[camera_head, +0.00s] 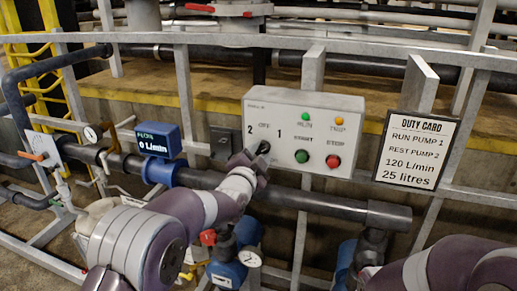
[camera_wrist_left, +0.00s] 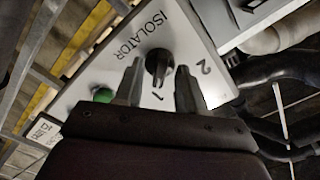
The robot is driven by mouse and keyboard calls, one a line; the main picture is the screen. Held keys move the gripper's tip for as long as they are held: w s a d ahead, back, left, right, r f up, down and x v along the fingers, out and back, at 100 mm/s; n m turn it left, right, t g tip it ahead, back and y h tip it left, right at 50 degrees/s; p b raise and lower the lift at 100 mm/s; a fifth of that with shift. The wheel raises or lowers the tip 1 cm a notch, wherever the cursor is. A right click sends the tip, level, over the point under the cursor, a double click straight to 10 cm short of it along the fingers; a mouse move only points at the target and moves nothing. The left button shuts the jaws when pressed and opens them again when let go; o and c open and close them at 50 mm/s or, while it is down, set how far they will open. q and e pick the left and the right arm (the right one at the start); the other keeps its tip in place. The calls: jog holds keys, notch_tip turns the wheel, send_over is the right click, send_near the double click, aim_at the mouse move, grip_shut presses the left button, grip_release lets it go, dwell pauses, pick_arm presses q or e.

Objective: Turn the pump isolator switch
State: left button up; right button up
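The pump isolator switch is a small black knob (camera_head: 263,147) on the left part of a pale grey control box (camera_head: 318,112), with the marks 2, OFF and 1 around it. In the left wrist view the knob (camera_wrist_left: 158,64) shows below the word ISOLATOR, with the marks 1 and 2 close by. My left gripper (camera_head: 253,157) is right at the knob and partly covers it in the head view. In the left wrist view its two fingers (camera_wrist_left: 160,72) are apart on either side of the knob, with gaps visible. My right gripper's fingers do not show.
The box also carries a green button (camera_head: 302,156), a red button (camera_head: 333,161) and two small lamps. A duty card (camera_head: 416,151) reading RUN PUMP 1 hangs at the right. A blue flow meter (camera_head: 158,140), pipes and grey rails surround the box.

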pick_arm(q)
grip_shut()
jog(key=shift+f+n+b, duration=0.1)
jog(key=shift+n+b, duration=4.7)
jog(key=shift+b, duration=0.4)
